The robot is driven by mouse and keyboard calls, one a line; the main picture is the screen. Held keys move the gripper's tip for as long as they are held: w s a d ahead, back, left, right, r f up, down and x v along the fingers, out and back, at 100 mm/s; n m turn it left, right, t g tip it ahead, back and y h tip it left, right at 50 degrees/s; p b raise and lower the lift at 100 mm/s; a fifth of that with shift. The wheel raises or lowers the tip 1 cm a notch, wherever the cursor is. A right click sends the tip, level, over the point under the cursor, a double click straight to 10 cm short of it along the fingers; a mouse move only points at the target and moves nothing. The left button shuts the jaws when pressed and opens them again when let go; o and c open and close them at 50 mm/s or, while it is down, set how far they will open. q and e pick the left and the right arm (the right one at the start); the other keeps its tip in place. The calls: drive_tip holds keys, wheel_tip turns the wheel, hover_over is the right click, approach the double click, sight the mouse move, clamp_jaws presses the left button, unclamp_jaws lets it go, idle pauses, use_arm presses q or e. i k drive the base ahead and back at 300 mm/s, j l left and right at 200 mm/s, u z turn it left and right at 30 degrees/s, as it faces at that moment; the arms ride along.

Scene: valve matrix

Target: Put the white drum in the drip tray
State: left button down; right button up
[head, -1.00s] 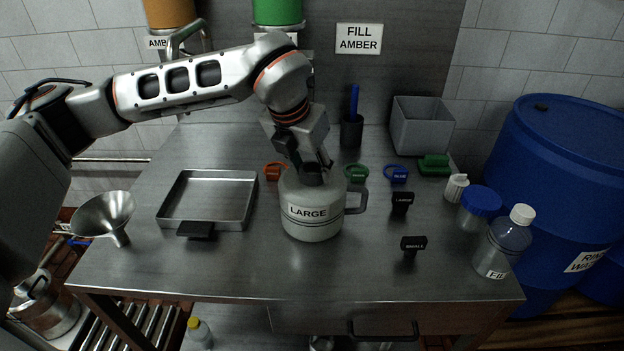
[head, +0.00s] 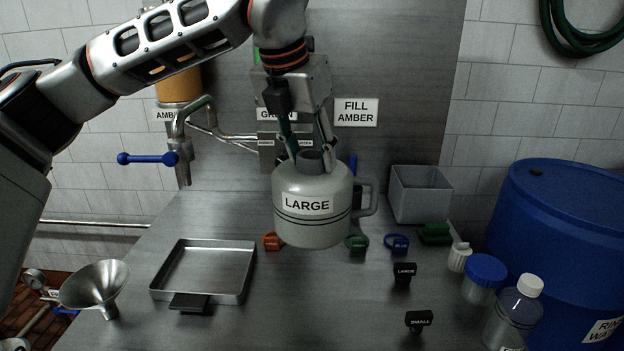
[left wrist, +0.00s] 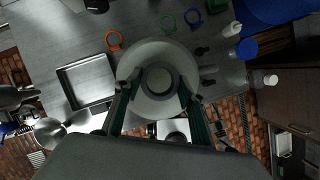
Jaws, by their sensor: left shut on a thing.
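The white drum (head: 313,226) is a pale jug with a side handle and a label reading LARGE. My left gripper (head: 312,158) is shut on its neck and holds it upright, raised above the table. In the left wrist view the drum (left wrist: 157,107) shows from above between the fingers of my left gripper (left wrist: 158,88). The drip tray (head: 246,293) is a shallow, empty metal tray with a black front handle, lying on the table to the left of the drum. It also shows in the left wrist view (left wrist: 74,90). My right gripper is not seen.
A metal funnel (head: 94,286) is at the table's left edge. A tap with a blue lever (head: 148,159) juts out behind the tray. Colored tags, black labelled stoppers, a grey bin (head: 420,195) and a clear bottle (head: 512,318) stand on the right. The table between tray and stoppers is clear.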

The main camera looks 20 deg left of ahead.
sight(216, 268)
drive_tip(key=k, duration=1)
